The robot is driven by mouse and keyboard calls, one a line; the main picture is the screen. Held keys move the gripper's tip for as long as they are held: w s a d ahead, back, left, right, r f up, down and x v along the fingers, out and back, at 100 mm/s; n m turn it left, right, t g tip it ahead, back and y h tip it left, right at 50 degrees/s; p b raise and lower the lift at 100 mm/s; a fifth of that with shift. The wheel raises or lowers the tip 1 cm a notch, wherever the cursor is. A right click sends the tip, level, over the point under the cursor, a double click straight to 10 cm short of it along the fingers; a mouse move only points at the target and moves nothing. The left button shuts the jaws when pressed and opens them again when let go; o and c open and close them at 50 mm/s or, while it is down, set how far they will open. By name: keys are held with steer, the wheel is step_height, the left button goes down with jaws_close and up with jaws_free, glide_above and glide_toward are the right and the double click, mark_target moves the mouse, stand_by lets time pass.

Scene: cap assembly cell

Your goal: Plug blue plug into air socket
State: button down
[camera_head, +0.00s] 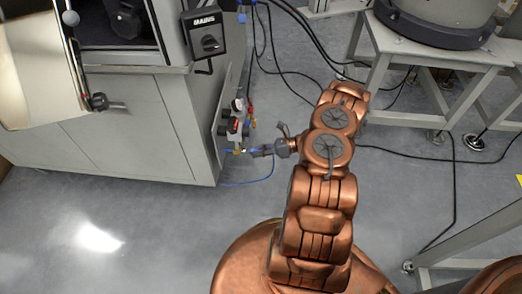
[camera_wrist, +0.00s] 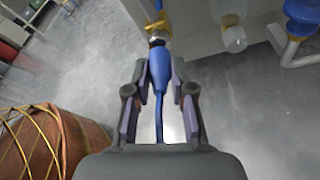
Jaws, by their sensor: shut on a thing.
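The blue plug (camera_wrist: 159,70) is held between the two fingers of my gripper (camera_wrist: 160,66) in the wrist view. Its blue hose trails back toward my palm. Its front end meets a metal fitting, the air socket (camera_wrist: 157,41), below a yellow valve handle (camera_wrist: 157,22). The two look in line and touching; I cannot tell how deep the plug sits. In the head view my gripper (camera_head: 262,151) reaches left to the socket (camera_head: 239,151) on the cabinet's side. The plug there is mostly hidden by the fingers.
The grey cabinet (camera_head: 130,130) stands left, with gauges and valves (camera_head: 236,122) on its side panel. A blue hose (camera_head: 262,177) loops below my gripper. Black cables (camera_head: 290,75) run behind my arm. A metal stand (camera_head: 390,40) is at the right; the floor at front left is clear.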

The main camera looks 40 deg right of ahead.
steer(key=shift+w+a, duration=0.3)
steer(key=shift+a, duration=0.15)
stand_by(0.5)
steer(key=c, duration=0.9)
jaws_free()
steer(key=v, duration=1.2)
steer(key=shift+d, duration=0.1)
